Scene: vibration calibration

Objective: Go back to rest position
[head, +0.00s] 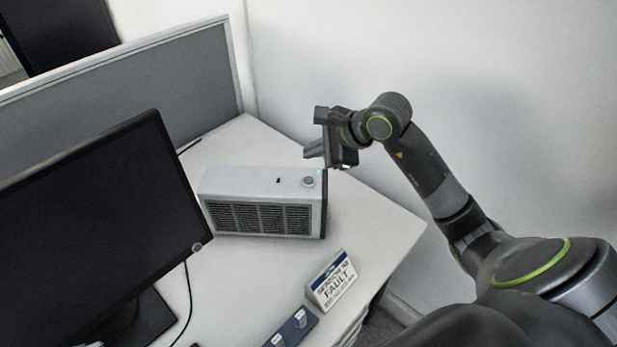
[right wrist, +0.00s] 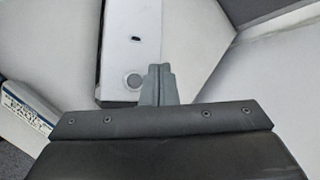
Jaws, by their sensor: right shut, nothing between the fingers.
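My right gripper (head: 313,150) is shut and empty. In the head view it is just behind and above the right end of a white-grey box device (head: 262,203) with a dark front grille. The device has a round knob (head: 308,181) and a small dark switch (head: 278,180) on top. In the right wrist view the closed fingers (right wrist: 158,75) show beside the knob (right wrist: 133,81), over the device's top (right wrist: 120,45). I cannot tell whether the fingertips touch the device. My left gripper is not in view.
A black monitor (head: 95,235) stands on the white desk (head: 375,225) at left. A grey partition (head: 130,95) and white wall (head: 450,70) close the back.

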